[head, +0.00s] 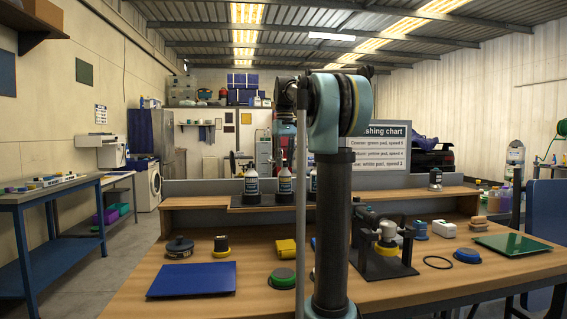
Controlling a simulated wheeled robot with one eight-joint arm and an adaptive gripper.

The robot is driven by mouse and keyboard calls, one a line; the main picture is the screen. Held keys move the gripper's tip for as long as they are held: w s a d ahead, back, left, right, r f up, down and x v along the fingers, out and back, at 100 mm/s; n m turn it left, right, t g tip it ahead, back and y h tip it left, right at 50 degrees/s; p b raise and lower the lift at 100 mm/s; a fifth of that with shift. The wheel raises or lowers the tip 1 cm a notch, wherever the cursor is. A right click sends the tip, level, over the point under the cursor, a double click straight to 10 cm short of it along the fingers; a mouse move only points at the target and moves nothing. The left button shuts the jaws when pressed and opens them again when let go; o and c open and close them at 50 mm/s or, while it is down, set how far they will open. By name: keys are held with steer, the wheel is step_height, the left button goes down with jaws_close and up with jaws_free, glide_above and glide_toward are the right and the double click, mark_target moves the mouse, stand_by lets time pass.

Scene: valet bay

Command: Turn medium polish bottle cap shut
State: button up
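Polish bottles with dark and pale labels stand upright on the raised shelf at the back of the workbench: a left one (251,186), a middle one (285,186) and a right one (313,184) partly hidden by my arm. Their labels are too small to read, so I cannot tell which is the medium polish. The caps are too small to tell whether they are shut. My arm rises in front of the bench, right of the left and middle bottles. My gripper is not in view.
On the wooden bench (254,297) are a blue panel (193,280), green pad (283,277), yellow block (286,248), black frame stand (383,264), black ring (437,262) and green panel (512,244). The polishing chart (383,158) stands behind the shelf (190,203).

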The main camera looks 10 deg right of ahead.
steer(key=c, duration=0.3)
steer(key=shift+m, duration=0.4)
steer(key=shift+c, duration=0.2)
steer(key=m, duration=0.4)
steer(key=shift+m, duration=0.4)
steer(key=m, duration=0.6)
steer(key=o, duration=1.1)
